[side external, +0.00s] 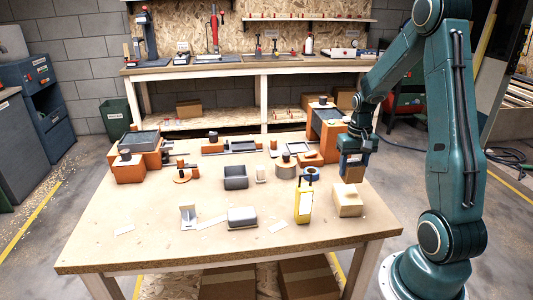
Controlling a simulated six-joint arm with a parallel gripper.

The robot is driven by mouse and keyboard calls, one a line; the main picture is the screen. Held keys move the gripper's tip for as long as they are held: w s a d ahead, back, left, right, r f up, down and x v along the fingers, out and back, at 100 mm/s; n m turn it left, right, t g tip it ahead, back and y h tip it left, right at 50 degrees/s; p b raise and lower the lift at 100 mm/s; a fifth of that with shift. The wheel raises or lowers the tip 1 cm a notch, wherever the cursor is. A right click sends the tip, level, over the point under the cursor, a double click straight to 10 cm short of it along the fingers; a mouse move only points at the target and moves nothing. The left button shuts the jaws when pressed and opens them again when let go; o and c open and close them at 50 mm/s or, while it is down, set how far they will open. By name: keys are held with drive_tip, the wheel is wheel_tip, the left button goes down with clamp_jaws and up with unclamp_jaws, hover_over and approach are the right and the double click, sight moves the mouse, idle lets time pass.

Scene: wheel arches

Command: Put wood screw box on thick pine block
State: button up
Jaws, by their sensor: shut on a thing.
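My gripper (354,160) points down at the right side of the table. It is shut on a small brown box, which I take for the wood screw box (353,174). The pale thick pine block (348,202) lies on the table directly below the box in the picture. The box's lower edge is at or just above the block's top. I cannot tell whether they touch. The fingertips are small and partly hidden.
An orange stand (326,127) rises behind my gripper. A grey bin (236,177) and a grey rounded piece (242,217) lie further left. The table's front (200,250) is clear.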

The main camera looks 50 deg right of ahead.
sight(350, 180)
drive_tip(key=shift+f, duration=0.5)
drive_tip(key=shift+f, duration=2.15)
drive_tip(key=shift+f, duration=0.15)
drive_tip(key=o, duration=1.1)
wheel_tip(350, 180, up, 12)
drive_tip(key=shift+r, duration=0.15)
